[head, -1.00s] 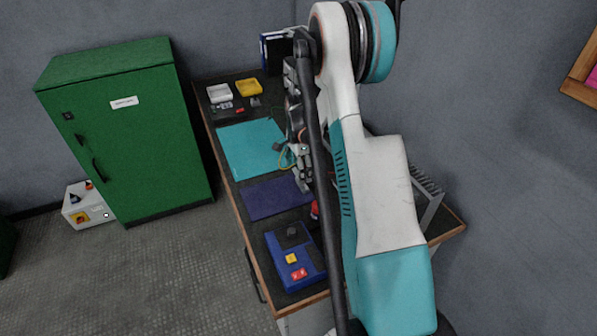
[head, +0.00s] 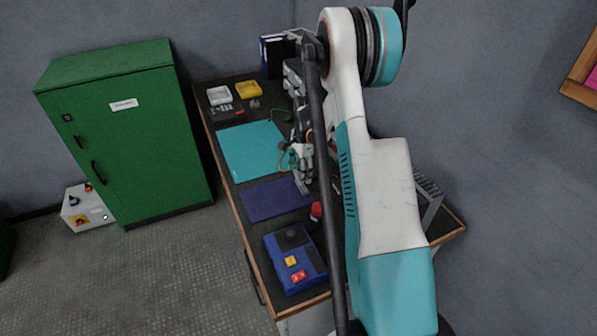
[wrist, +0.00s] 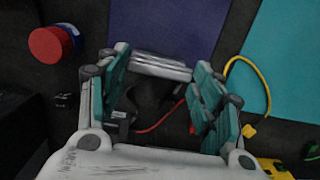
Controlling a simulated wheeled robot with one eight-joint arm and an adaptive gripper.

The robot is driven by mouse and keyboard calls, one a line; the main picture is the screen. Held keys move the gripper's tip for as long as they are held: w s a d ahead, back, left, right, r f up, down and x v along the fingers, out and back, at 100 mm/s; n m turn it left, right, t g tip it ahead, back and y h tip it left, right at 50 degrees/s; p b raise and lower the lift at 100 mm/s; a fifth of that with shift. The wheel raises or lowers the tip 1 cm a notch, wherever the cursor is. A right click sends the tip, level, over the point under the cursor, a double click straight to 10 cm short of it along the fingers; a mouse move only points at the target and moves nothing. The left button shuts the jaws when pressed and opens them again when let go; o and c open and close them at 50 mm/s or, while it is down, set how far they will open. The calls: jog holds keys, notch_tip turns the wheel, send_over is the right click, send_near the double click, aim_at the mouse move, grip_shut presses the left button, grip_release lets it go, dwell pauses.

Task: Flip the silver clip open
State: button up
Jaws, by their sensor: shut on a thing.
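A silver-grey ridged piece (wrist: 160,66), which looks like the silver clip, spans the gap between my fingertips in the wrist view. My gripper (wrist: 160,72) is closed onto its two ends, with teal finger pads on either side. In the head view my gripper (head: 303,180) hangs low over the right end of the purple mat (head: 272,199), partly behind my dark arm link. The clip's hinge and how far it is flipped cannot be made out.
A red and blue round object (wrist: 52,44) stands left of my gripper. Red and yellow cables (wrist: 245,64) run to its right. The teal mat (head: 250,148), a blue control box (head: 290,255) and white and yellow trays (head: 248,90) share the dark table. A green cabinet (head: 130,135) stands left.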

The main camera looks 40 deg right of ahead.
jog(key=shift+s+d+f+t+y+b, duration=0.2)
jog(key=shift+d+t+y+b, duration=0.4)
jog(key=shift+y, duration=0.65)
jog(key=shift+s+d+f+t+y+b, duration=0.1)
jog(key=shift+s+d+y+b, duration=0.2)
jog(key=shift+d+y, duration=0.75)
jog(key=shift+w+a, duration=0.1)
jog(key=shift+a, duration=0.1)
jog(key=o, duration=1.1)
jog(key=shift+c, duration=0.2)
jog(key=v, duration=1.2)
jog(key=shift+d, duration=0.25)
jog(key=shift+f, duration=0.15)
